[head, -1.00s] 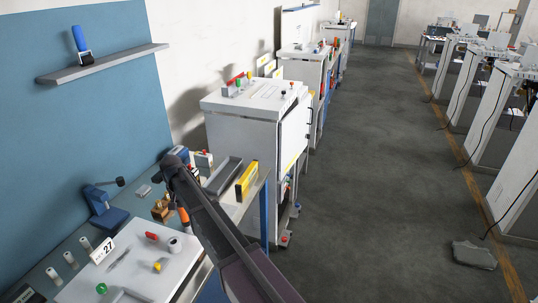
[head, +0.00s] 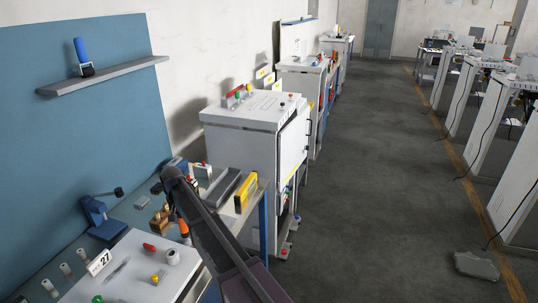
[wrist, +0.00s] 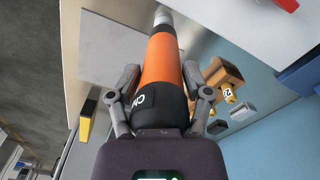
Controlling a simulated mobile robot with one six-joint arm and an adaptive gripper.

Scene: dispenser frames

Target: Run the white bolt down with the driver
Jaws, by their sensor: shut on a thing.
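My gripper (wrist: 160,92) is shut on the driver (wrist: 162,65), which has an orange body, a black base and a grey nose. In the head view the driver (head: 183,225) hangs nose down near the back right of the white board (head: 128,275) marked 27. A whitish round piece (head: 172,257) on the board, just left of and below the driver, looks like the white bolt, but I cannot be sure. I cannot tell whether the driver's nose touches anything. Red (head: 149,247) and yellow (head: 155,278) pieces also sit on the board.
A wooden block (head: 160,217), a blue vise (head: 103,220), a grey tray (head: 222,188) and a yellow bar (head: 246,191) stand around the board. Several pale cylinders (head: 66,269) line its left side. A shelf (head: 105,82) is on the wall.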

